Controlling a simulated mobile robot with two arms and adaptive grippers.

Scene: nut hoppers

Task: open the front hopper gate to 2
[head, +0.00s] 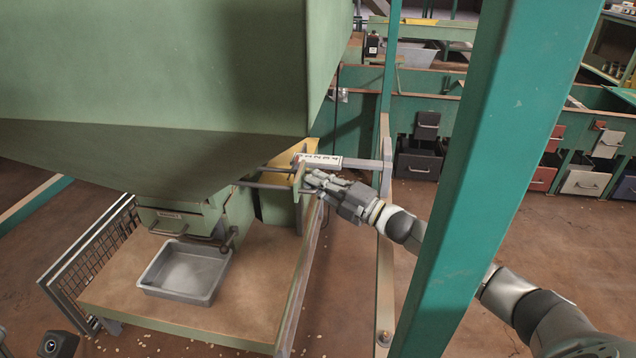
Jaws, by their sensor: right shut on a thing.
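The large green front hopper (200,60) fills the upper left of the head view. Its yellow gate plate (283,172) sits under its right corner on two rods. A white scale with dark numbers (318,161) lies beside the plate; the gate's reading is too small to tell. My right gripper (312,183) is at the outer end of the gate, shut on what looks like the gate's handle, which the fingers mostly hide.
A grey tray (186,271) stands on the wooden table (240,320) under the hopper. A teal post (480,170) rises in front of my right arm. A mesh guard (95,262) stands at the left. Drawers and green benches (425,125) line the back.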

